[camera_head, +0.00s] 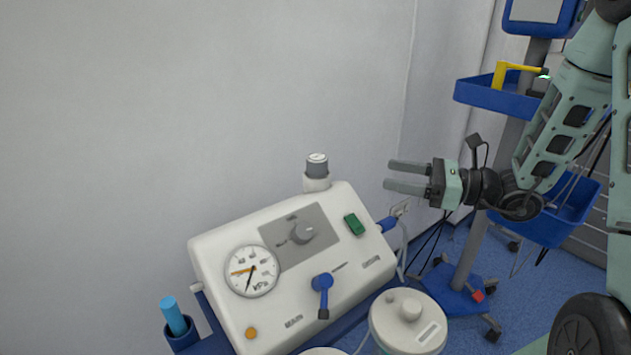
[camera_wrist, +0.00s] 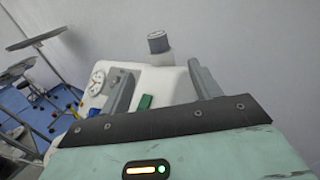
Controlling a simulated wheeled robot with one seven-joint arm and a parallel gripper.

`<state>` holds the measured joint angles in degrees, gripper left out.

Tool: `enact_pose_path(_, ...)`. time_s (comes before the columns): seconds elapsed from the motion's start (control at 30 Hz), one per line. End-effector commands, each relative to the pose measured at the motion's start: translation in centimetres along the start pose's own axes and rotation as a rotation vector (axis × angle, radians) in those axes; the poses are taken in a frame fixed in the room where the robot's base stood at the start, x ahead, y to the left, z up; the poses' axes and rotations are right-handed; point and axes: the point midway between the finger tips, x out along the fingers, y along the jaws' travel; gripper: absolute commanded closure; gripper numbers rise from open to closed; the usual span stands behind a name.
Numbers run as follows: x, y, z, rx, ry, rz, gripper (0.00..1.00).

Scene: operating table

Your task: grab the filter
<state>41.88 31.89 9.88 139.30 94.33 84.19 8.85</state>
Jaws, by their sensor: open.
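The filter looks to be the small grey cylinder (camera_head: 317,166) with a pale top, standing upright on a white collar at the back of the white suction machine (camera_head: 215,262). In the wrist view the same grey filter (camera_wrist: 158,42) stands beyond my fingers, a little above the gap between their tips. My gripper (camera_head: 388,175) is open and empty, in the air to the right of the filter, with its fingers pointing left. In the wrist view my gripper's two fingers (camera_wrist: 159,75) are spread apart, with nothing between them but the machine behind.
The machine carries a gauge (camera_head: 251,271), a blue lever (camera_head: 322,290) and a green switch (camera_head: 354,223). A white-lidded canister (camera_head: 408,320) stands at its front. A wheeled stand with a blue tray (camera_head: 497,96) is behind my arm. The air between my gripper and the filter looks clear.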

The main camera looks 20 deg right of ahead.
Motion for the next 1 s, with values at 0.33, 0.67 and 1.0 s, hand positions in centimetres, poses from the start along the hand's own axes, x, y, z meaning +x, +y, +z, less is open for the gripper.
enact_pose_path(0.33, 7.2, 0.3, 0.1, -0.002, 0.0, 0.012, 0.37)
enact_pose_path(0.67, 11.4, 0.3, 0.1, -0.002, 0.002, 0.007, 0.37)
enact_pose_path(1.0, 15.5, 0.6, 0.0, -0.003, 0.002, 0.01, 0.37)
